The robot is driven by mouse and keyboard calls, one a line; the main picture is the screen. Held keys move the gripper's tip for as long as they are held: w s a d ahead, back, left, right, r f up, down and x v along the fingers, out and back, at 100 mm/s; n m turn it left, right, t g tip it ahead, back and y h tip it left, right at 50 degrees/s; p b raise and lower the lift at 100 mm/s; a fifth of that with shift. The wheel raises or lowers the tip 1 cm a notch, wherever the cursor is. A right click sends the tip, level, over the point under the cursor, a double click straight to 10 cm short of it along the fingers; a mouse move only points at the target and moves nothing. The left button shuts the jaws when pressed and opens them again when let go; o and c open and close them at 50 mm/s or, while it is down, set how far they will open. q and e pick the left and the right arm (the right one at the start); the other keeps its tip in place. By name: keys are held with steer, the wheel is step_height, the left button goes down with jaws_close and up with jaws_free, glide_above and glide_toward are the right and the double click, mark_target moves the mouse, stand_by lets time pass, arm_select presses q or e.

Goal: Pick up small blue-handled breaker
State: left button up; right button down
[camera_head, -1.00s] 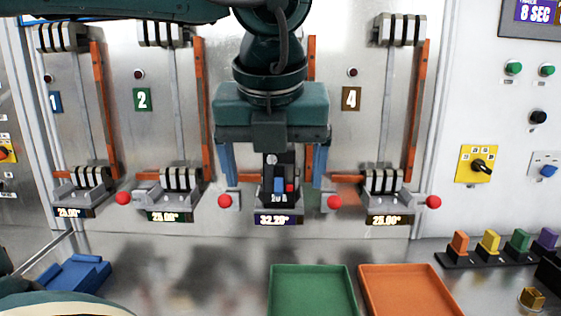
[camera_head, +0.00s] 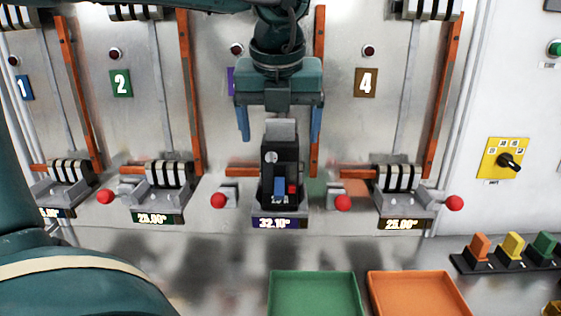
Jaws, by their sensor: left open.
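The small black breaker (camera_head: 268,165) with a blue handle (camera_head: 279,186) and a red button beside it stands upright in the third station's grey holder. A display reading about 32.10° (camera_head: 279,223) is below it. My left gripper (camera_head: 280,138) is open and empty, its blue fingers pointing down. Its fingers appear to either side of the breaker's grey top, with visible gaps. How far it is in depth from the breaker is hard to tell. My right gripper is not in view.
A green tray (camera_head: 315,272) and an orange tray (camera_head: 420,274) lie in front on the bench. Red knobs (camera_head: 218,201) (camera_head: 343,203) flank the third station. Striped breakers (camera_head: 168,174) (camera_head: 397,178) sit at neighbouring stations. Orange bars run vertically up the panel.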

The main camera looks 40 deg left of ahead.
mark_target(281, 139)
arm_select(q)
steer(key=shift+w+a, duration=0.75)
steer(key=shift+w, duration=0.15)
steer(key=x, duration=0.2)
steer(key=p+x, duration=0.1)
steer(key=x, duration=0.2)
steer(key=shift+w+a, duration=0.25)
steer(key=shift+w, duration=0.05)
jaws_close()
